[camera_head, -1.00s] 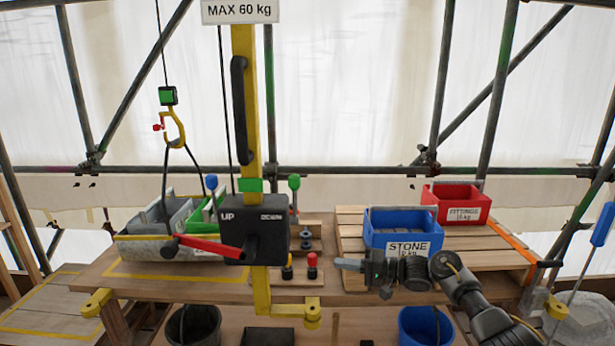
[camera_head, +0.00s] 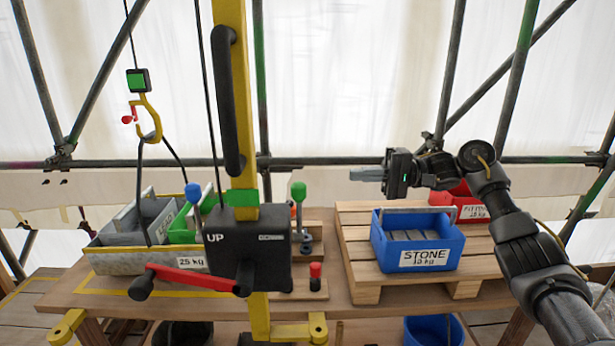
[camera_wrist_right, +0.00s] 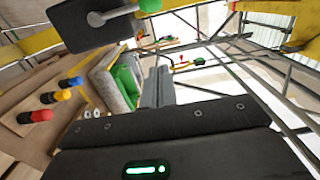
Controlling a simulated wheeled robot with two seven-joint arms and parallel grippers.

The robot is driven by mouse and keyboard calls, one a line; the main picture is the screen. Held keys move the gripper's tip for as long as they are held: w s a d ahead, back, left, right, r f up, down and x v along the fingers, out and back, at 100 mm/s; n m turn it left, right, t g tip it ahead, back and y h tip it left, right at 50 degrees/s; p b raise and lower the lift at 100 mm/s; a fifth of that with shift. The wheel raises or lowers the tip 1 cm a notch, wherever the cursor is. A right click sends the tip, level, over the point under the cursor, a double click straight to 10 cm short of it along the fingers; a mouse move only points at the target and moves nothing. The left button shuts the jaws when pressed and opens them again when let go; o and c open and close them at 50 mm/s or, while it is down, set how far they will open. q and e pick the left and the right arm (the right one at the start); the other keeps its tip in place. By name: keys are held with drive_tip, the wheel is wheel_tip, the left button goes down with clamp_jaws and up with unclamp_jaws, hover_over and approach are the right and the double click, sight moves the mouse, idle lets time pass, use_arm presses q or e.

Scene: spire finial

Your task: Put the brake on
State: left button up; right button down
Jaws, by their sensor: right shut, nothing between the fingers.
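The black winch box (camera_head: 247,250) marked UP is on the yellow post (camera_head: 236,110), with a red crank arm (camera_head: 192,278) at its front. A grey lever with a green knob (camera_head: 298,190) stands upright at the box's right side. It also shows in the right wrist view, where a green knob (camera_wrist_right: 150,5) tops a grey lever on the box. A blue knob (camera_head: 193,190) stands to the left. No label marks a brake. My right gripper (camera_head: 362,173) is shut and empty, raised right of the green knob and apart from it. My left gripper is out of view.
A blue STONE crate (camera_head: 430,258) and a red crate (camera_head: 466,203) sit on the pallet (camera_head: 350,230) at right. A yellow hook (camera_head: 150,120) with slings hangs above the grey bin (camera_head: 120,262) at left. A red knob (camera_head: 315,270) stands below the green one.

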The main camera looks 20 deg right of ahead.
sight(299, 212)
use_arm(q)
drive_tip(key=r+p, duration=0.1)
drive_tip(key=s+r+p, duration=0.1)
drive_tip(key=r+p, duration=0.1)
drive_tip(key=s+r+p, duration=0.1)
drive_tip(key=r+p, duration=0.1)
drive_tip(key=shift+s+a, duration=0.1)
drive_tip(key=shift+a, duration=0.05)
use_arm(e)
drive_tip(key=s+a, duration=0.1)
drive_tip(key=a, duration=1.1)
drive_tip(key=shift+s+r, duration=0.15)
drive_tip(key=shift+s, duration=0.25)
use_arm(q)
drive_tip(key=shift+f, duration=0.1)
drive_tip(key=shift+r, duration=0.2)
use_arm(e)
drive_tip(key=shift+s, duration=0.1)
